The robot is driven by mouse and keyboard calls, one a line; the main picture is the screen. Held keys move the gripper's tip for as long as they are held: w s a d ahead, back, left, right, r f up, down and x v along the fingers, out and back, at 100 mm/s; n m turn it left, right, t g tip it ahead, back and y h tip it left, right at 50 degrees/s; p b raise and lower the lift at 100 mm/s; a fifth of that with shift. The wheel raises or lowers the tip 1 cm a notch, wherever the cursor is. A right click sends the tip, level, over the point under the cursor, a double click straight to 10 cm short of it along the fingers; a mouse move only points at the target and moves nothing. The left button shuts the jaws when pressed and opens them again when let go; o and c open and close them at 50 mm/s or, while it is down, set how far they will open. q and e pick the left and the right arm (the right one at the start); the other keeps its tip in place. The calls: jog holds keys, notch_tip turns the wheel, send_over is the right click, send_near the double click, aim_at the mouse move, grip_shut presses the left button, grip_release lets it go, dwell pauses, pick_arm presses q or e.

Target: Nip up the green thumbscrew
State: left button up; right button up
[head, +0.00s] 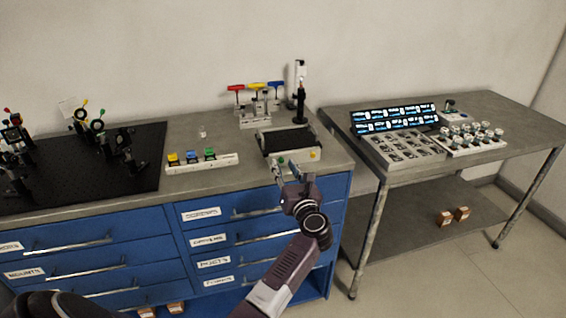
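A small green thumbscrew (280,161) shows on the front face of a light grey box with a dark top (291,140), near the front edge of the bench. A yellow knob (315,155) sits on the same face, to its right. My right gripper is not in view.
A white strip (202,163) with yellow, blue and green pieces lies left of the box. Hex keys with coloured handles (254,118) stand behind it. A black breadboard (75,180) with optical mounts is at left. A side table (495,160) stands at right.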

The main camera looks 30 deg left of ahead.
pick_arm(q)
jog(key=shift+x, duration=0.9)
jog(key=shift+w, duration=0.15)
jog(key=c, duration=0.8)
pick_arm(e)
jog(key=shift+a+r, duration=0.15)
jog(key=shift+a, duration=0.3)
pick_arm(q)
jog(key=shift+m, duration=0.3)
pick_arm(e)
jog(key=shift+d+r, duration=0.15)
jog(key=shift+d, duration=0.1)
